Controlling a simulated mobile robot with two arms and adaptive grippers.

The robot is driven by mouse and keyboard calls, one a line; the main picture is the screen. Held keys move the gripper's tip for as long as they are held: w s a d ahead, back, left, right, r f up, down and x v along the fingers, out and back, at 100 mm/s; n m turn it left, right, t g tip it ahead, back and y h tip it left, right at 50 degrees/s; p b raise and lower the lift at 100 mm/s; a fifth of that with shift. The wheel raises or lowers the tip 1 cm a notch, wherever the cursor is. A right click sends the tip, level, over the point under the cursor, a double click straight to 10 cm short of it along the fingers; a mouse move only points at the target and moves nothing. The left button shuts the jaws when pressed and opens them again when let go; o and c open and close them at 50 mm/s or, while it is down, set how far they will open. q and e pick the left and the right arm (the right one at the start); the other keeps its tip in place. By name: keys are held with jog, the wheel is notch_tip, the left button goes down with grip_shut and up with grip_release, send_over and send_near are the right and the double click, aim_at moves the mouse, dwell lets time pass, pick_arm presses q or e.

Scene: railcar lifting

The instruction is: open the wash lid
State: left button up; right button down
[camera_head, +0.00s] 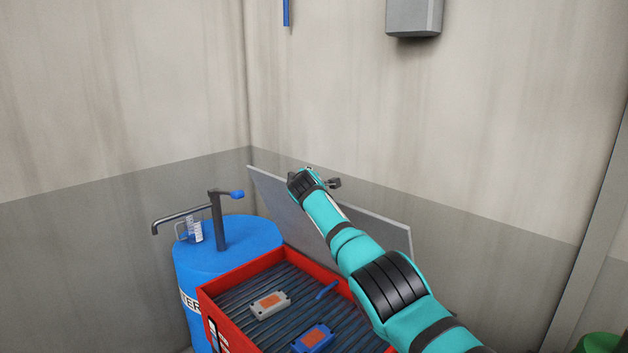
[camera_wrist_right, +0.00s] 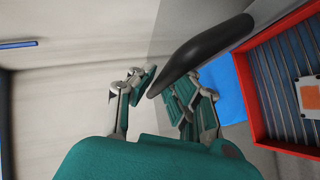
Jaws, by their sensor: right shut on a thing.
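The wash lid (camera_head: 385,229) is a grey flat panel that stands raised and tilted back behind the red wash basin (camera_head: 215,312). My right gripper (camera_head: 316,180) is at the lid's upper edge, partly hidden by my own arm in the head view. In the right wrist view, the black lid handle (camera_wrist_right: 205,48) runs between the fingers of my right gripper (camera_wrist_right: 163,88), which is shut on it. The red basin wall (camera_wrist_right: 243,95) shows at the right there. My left gripper is in neither view.
In the basin, a grey part (camera_head: 269,305) and a blue part (camera_head: 313,339) lie on the slatted rack. A blue water drum (camera_head: 228,245) with a pump tap stands close on the left. Walls close off the corner behind the lid. A grey box (camera_head: 413,15) hangs above.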

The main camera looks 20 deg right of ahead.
jog(key=shift+d+r, duration=0.1)
jog(key=shift+r, duration=0.2)
jog(key=shift+w, duration=0.1)
jog(key=c, duration=1.4)
grip_release()
jog(key=shift+o, duration=0.2)
jog(key=shift+a+f, duration=0.1)
jog(key=shift+a, duration=0.1)
jog(key=shift+s, duration=0.25)
